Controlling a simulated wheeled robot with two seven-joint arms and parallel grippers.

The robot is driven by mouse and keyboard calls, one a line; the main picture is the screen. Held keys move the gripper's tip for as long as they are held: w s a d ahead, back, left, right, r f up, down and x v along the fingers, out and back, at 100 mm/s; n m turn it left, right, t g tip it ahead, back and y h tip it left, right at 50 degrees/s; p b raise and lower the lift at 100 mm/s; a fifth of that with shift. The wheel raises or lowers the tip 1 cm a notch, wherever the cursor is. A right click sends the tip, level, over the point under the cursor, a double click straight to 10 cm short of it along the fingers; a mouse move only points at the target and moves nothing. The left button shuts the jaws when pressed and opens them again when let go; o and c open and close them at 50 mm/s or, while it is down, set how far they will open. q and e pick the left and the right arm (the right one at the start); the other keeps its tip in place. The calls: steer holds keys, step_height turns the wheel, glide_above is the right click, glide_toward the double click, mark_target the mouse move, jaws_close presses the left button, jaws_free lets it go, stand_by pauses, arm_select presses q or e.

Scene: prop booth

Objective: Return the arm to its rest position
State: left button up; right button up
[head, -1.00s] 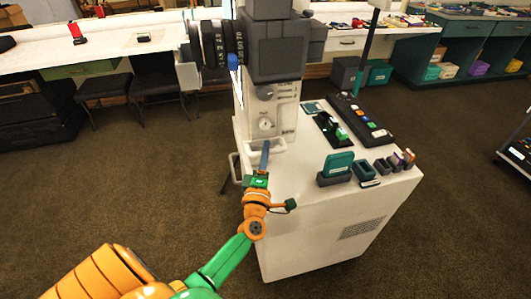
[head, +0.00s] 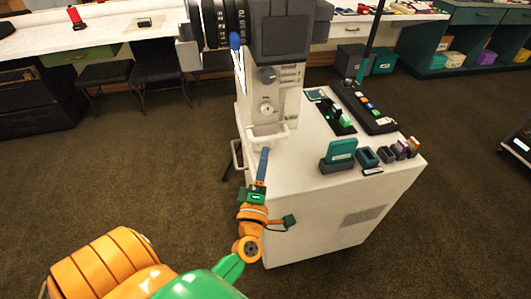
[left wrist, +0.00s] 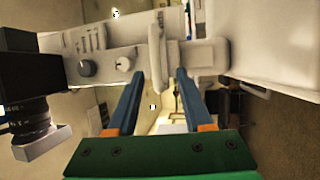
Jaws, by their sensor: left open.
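My left gripper (head: 264,153) reaches up from the bottom of the head view, at the left edge of a white cart. In the left wrist view its two blue fingers (left wrist: 160,75) stand apart with nothing held between them. Ahead of the fingertips is the pale machine (head: 275,97) with knobs on its face, also in the left wrist view (left wrist: 105,60). A pale tray-like ledge (head: 267,133) juts from its foot just beyond the fingertips in the head view. My right gripper is not in view.
The white cart (head: 335,215) carries a green box (head: 341,151), several small dark holders and a black button panel (head: 365,106). A white-topped counter (head: 100,38) and dark chairs stand behind at left. Brown carpet is clear left and right of the cart.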

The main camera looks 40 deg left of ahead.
arm_select(q)
steer(key=d+f+m+g+h, duration=0.1)
steer(key=d+f+m+h, duration=0.1)
steer(key=d+m+h, duration=1.15)
steer(key=s+d+f+m+g, duration=0.4)
steer(key=s+f+m+g, duration=0.1)
steer(key=m+g, duration=0.15)
steer(key=s+a+f+m+g+y, duration=0.2)
steer(key=s+a+f+g, duration=0.15)
steer(key=s, duration=0.35)
steer(key=s+a+f+m+g+y, duration=0.2)
steer(key=s+a+f+g, duration=0.15)
steer(key=s, duration=0.25)
steer(key=s+f, duration=0.3)
steer(key=f, duration=1.4)
steer(key=s+a+f+g+p, duration=0.1)
steer(key=s+a+f+g, duration=0.1)
steer(key=s+f, duration=0.5)
steer(key=s, duration=0.4)
steer(key=shift+s+a+f+m, duration=0.15)
steer(key=shift+a+f+m, duration=0.2)
steer(key=shift+m, duration=0.05)
